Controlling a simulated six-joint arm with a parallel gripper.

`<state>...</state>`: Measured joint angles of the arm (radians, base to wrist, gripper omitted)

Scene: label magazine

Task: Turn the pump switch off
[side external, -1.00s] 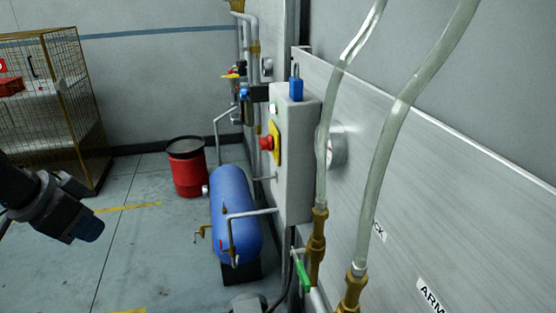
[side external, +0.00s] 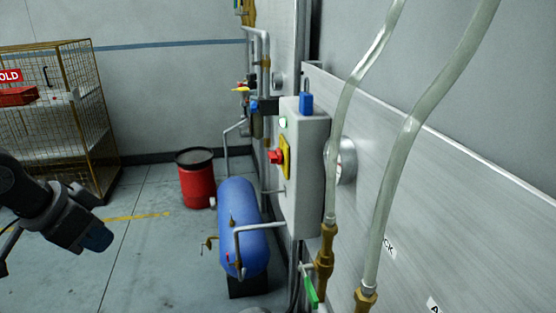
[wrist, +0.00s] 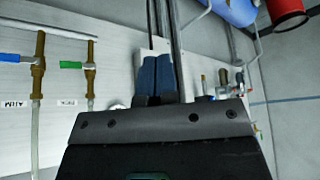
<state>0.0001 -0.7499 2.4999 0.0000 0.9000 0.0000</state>
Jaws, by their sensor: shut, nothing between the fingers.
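The grey control box (side external: 309,170) is fixed to the wall in the side view. A red knob (side external: 275,156) on a yellow plate (side external: 285,157) sticks out from its left face; it looks like the pump switch, but its setting is too small to read. A small pale lamp or button (side external: 283,122) sits above it. My gripper (side external: 98,238) is at the far left, well apart from the box. In the wrist view the blue fingers of my gripper (wrist: 156,62) are together and empty. They hide most of a pale box behind them, and the knob is not visible there.
A blue tank (side external: 238,225) and a red drum (side external: 197,180) stand beside the box. Clear hoses (side external: 400,150) hang in front of the panel at right. A blue padlock (side external: 306,103) is on the box. A wire cage (side external: 95,120) stands at left. Open floor (side external: 150,245) lies between.

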